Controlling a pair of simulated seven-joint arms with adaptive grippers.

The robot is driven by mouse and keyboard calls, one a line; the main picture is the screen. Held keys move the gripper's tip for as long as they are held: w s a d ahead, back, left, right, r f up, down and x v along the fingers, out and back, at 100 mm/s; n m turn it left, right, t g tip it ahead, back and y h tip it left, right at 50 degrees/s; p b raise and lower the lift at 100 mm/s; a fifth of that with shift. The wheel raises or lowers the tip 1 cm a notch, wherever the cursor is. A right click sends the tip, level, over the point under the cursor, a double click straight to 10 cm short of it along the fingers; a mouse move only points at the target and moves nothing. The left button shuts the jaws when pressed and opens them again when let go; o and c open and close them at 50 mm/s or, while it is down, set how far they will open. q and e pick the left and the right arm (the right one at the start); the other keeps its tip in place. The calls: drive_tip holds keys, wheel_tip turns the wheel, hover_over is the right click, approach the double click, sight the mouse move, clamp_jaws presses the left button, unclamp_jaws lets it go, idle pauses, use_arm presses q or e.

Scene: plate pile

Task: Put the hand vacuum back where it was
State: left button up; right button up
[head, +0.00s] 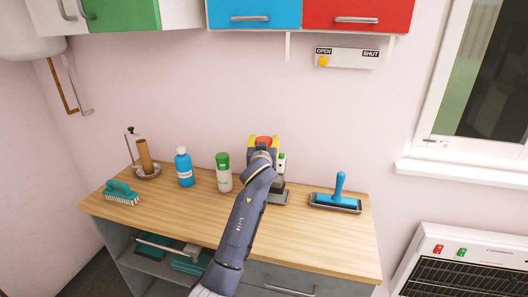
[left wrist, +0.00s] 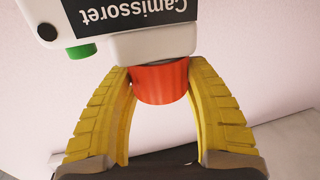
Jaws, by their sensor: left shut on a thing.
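The hand vacuum (head: 282,162) is mostly hidden behind my left arm in the head view; a white strip with a green spot shows. In the left wrist view, its white body (left wrist: 155,42) has an upside-down dark label, a green button and a red ribbed part. My left gripper (head: 263,142) has its yellow fingers on both sides of that red part; they also show in the left wrist view (left wrist: 160,85). A grey base (head: 279,197) lies on the wooden counter (head: 160,205) below the vacuum. Whether the vacuum touches the base is hidden. My right gripper is not in view.
A green-capped bottle (head: 223,175) stands close left of my arm, with a blue bottle (head: 184,168) further left. A blue-handled tool in a tray (head: 336,200) is to the right. A teal brush (head: 121,193) and a roll holder (head: 145,160) are far left.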

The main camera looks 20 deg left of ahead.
use_arm(q)
drive_tip(key=shift+f, duration=1.7)
drive_tip(key=o, duration=1.5)
drive_tip(key=shift+f, duration=0.15)
drive_tip(key=shift+o, duration=0.2)
drive_tip(key=v, duration=1.2)
drive_tip(key=shift+a, duration=0.1)
